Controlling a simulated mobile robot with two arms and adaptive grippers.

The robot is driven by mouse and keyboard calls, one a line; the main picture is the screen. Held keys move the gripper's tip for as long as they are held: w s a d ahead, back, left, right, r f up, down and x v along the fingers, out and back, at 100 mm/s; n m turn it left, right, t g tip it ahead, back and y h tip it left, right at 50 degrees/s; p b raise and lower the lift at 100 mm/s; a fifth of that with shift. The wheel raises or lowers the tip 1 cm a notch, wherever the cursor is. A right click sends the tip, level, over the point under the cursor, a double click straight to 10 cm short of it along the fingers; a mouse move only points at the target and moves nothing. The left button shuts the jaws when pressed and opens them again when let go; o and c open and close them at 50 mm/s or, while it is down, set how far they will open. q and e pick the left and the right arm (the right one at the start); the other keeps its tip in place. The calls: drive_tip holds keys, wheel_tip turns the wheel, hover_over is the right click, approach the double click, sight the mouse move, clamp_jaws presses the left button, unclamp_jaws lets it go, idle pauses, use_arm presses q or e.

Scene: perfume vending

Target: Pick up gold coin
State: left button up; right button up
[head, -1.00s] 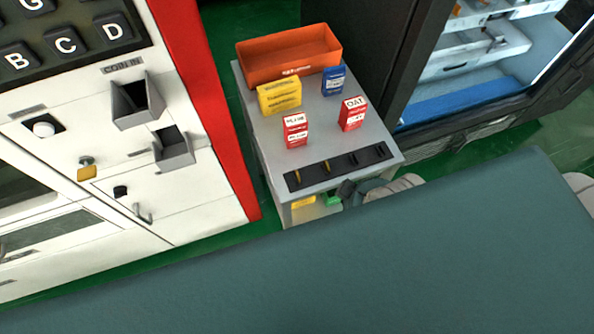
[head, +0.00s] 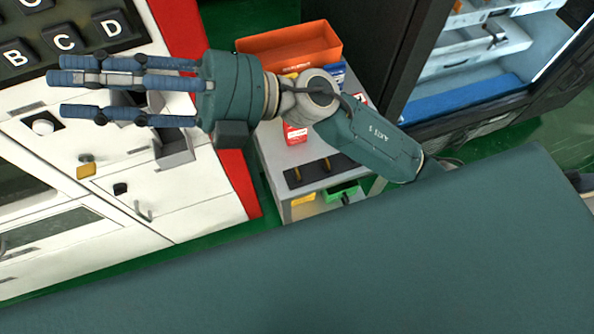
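A black slotted holder (head: 318,170) lies along the front edge of the small grey table. Two thin gold pieces stand in its left slots, seemingly gold coins: one gold coin (head: 297,174) at the left and another gold coin (head: 327,164) to its right. The holder's right end is hidden behind my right arm. My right gripper (head: 62,87) is open and empty, its fingers stretched straight to the left in front of the white machine, well left of and above the holder in the picture. My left gripper is not in view.
The grey table (head: 268,160) also bears an orange bin (head: 290,48) and a red box (head: 295,133); other boxes are partly hidden by my arm. The white vending machine (head: 190,205) with a coin inlet stands left. An open fridge (head: 460,95) is right.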

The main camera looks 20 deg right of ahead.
drive_tip(key=s+a+f+n+g+h, duration=0.2)
drive_tip(key=s+f+n+g+h, duration=0.25)
drive_tip(key=f, duration=0.25)
drive_tip(key=t+h+p, duration=0.1)
drive_tip(key=t+h, duration=0.1)
drive_tip(key=h, duration=1.6)
hover_over(296, 178)
drive_tip(key=w, duration=0.1)
wheel_tip(296, 178, down, 27)
drive_tip(key=shift+m, duration=0.35)
wheel_tip(296, 178, down, 5)
drive_tip(key=shift+d+r+p, duration=0.1)
drive_tip(key=shift+p, duration=1.05)
drive_tip(key=shift+f, duration=0.5)
